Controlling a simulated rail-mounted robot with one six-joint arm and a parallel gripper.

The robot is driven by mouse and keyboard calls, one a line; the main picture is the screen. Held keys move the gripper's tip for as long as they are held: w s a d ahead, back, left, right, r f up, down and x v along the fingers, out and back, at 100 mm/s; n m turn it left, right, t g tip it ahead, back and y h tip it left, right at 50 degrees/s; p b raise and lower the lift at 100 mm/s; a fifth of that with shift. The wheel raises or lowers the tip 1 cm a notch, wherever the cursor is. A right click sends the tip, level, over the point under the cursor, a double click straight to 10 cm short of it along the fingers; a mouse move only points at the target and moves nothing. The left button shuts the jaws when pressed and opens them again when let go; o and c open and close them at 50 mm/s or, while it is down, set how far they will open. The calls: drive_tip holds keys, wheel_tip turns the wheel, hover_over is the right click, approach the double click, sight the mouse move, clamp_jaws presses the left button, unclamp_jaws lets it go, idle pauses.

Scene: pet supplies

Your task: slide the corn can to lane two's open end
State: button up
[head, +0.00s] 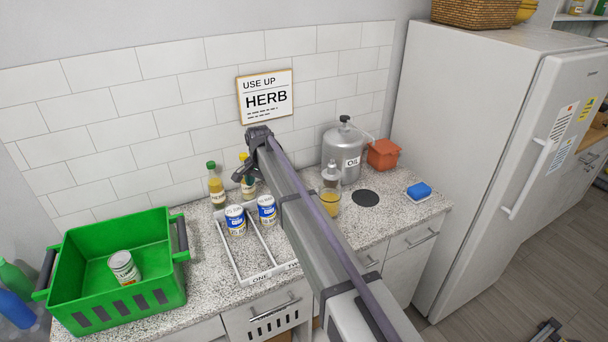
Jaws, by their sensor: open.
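A white lane rack (225,248) with a middle divider lies on the counter, its front marked ONE at left and TWO at right. A blue-and-white can (236,221) stands at the far part of lane one. A similar blue-and-white can (266,211) stands at the far part of lane two. A white can with a reddish-marked label (123,267) is inside the green crate (120,302). I cannot read which can is corn. My gripper (241,176) is open above and behind the rack, near the bottles. My arm hides part of lane two's right side.
Two bottles, one green-capped (216,188) and one yellow-capped (247,182), stand behind the rack. Right of my arm are a glass dispenser (331,190), a silver OIL canister (343,148), an orange pot (383,154) and a blue sponge (419,190). The lanes' front parts look empty.

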sight(266, 207)
drive_tip(key=shift+w+d, duration=0.1)
drive_tip(key=shift+w, duration=0.25)
drive_tip(key=shift+s+a, duration=0.1)
drive_tip(key=shift+a, duration=0.1)
wheel_tip(266, 207, down, 11)
drive_tip(key=b, duration=1.1)
drive_tip(key=shift+d, duration=0.1)
drive_tip(key=shift+r, duration=0.1)
drive_tip(key=shift+c, duration=0.4)
drive_tip(key=c, duration=1.1)
drive_tip(key=shift+s+d, duration=1.05)
drive_tip(key=shift+s, duration=1.4)
drive_tip(key=shift+s+d, duration=1.05)
drive_tip(key=shift+s, duration=1.45)
drive_tip(key=shift+s+d, duration=1.05)
drive_tip(key=shift+s, duration=1.4)
drive_tip(key=shift+c, duration=0.2)
